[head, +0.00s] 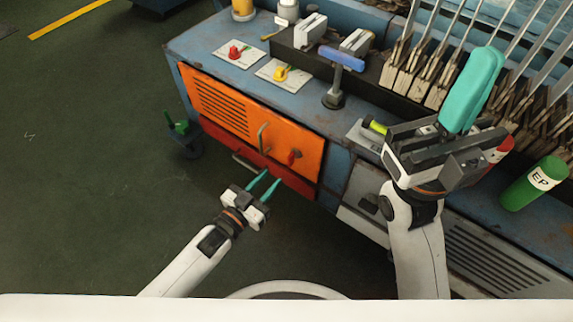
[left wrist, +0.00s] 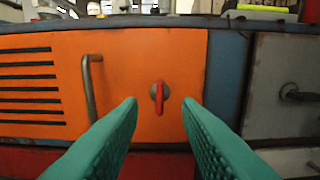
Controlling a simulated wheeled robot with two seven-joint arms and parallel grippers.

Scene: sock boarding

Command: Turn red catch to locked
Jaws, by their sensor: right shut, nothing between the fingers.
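The red catch (head: 294,157) sits on the right part of an orange door (head: 230,117) on the bench front. In the left wrist view, the red catch (left wrist: 160,97) stands upright on a round grey base, centred between my fingertips. My left gripper (head: 271,182) is open and empty in front of the door, its teal fingers pointing at it. In the left wrist view my left gripper (left wrist: 160,102) shows a finger on each side of the catch, apparently short of touching it. My right gripper (head: 487,62) is shut and empty above the bench, its teal fingers pointing up.
A grey bar handle (head: 262,138) is left of the catch. Red and yellow knobs (head: 281,73) sit on white plates on the bench top.

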